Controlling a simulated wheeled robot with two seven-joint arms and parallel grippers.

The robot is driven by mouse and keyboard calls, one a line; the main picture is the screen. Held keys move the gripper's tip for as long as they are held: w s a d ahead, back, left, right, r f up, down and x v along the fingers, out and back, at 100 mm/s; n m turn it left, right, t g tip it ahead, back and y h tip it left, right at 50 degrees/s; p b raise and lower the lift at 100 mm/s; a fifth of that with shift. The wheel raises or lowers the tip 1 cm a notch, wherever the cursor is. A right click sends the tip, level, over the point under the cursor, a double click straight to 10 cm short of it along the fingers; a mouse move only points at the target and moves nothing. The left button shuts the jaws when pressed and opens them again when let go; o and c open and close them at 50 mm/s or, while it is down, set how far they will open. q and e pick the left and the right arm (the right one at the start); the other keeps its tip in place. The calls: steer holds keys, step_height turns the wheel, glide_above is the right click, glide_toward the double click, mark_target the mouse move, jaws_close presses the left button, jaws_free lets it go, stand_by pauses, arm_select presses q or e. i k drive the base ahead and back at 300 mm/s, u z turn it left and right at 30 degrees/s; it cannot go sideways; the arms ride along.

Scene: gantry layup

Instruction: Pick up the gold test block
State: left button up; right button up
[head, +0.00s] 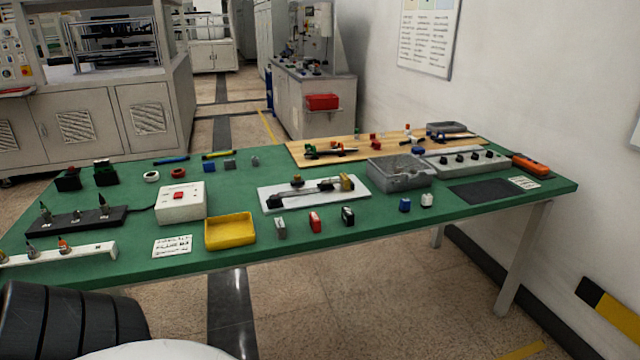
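A gold block (347,182) sits at the right end of the white plate (328,205) near the middle of the green table. It looks like the gold test block. A smaller gold-coloured part (297,180) is on the same plate, left of the block, beside a dark and grey fixture (308,192). Neither of my grippers is in view. A dark ribbed part and a white rounded part at the bottom left look like my own body.
The green table (380,219) carries a yellow tray (230,231), a white box with a red button (181,202), a grey bin (400,170) and several small blocks in front of the plate. A wooden board (300,150) lies behind. A wall stands right.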

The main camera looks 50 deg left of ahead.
mark_target(345, 180)
steer(key=u, duration=1.95)
